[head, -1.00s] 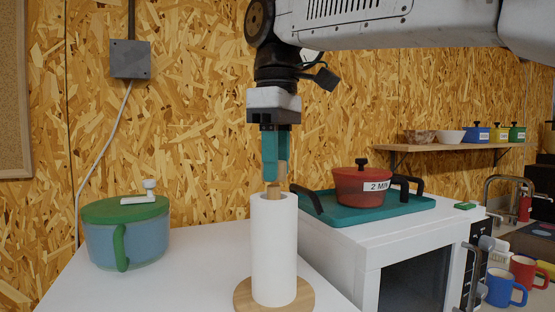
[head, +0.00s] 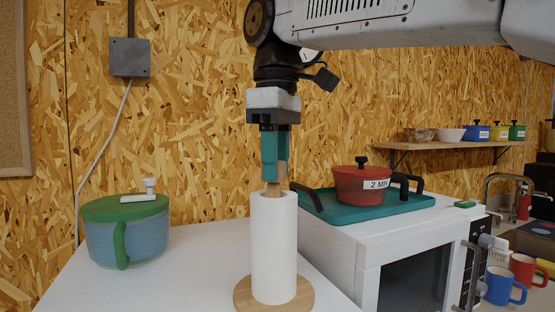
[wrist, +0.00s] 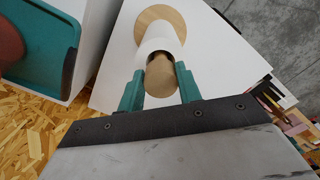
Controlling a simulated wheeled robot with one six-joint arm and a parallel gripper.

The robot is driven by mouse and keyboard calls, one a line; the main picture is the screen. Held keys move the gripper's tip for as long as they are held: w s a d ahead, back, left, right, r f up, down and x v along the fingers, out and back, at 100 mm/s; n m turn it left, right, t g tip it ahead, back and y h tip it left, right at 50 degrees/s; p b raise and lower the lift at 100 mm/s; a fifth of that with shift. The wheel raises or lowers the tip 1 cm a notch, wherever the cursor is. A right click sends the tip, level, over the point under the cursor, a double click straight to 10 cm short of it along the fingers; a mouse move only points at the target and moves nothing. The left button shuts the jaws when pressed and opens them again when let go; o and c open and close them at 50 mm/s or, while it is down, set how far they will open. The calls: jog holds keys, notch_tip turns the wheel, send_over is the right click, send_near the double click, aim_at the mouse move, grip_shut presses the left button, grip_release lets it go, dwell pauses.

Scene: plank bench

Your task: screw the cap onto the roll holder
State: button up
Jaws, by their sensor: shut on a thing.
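The roll holder stands upright on the white top, with a round wooden base (head: 243,297) and a white paper roll (head: 274,245) around its post. The tip of the wooden post (head: 273,189) shows above the roll. My gripper (head: 275,178) is directly above the post, pointing down, with teal fingers shut on the wooden cap (head: 283,170). In the wrist view the cap (wrist: 160,76) sits between the two fingers, in line with the roll (wrist: 160,38). The cap's lower end is at the post tip; I cannot tell whether the threads are engaged.
A blue pot with a green lid (head: 126,235) stands to the left. To the right, a teal tray (head: 400,208) with a red pot (head: 362,188) rests on a white microwave (head: 345,240). The white top (head: 200,275) is clear between the blue pot and the roll.

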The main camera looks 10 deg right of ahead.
dwell(0.4)
jog(key=shift+f+m, duration=0.1)
jog(key=shift+m, duration=1.3)
jog(key=shift+m, duration=1.5)
jog(key=shift+s+a+m, duration=0.1)
jog(key=shift+m, duration=1.3)
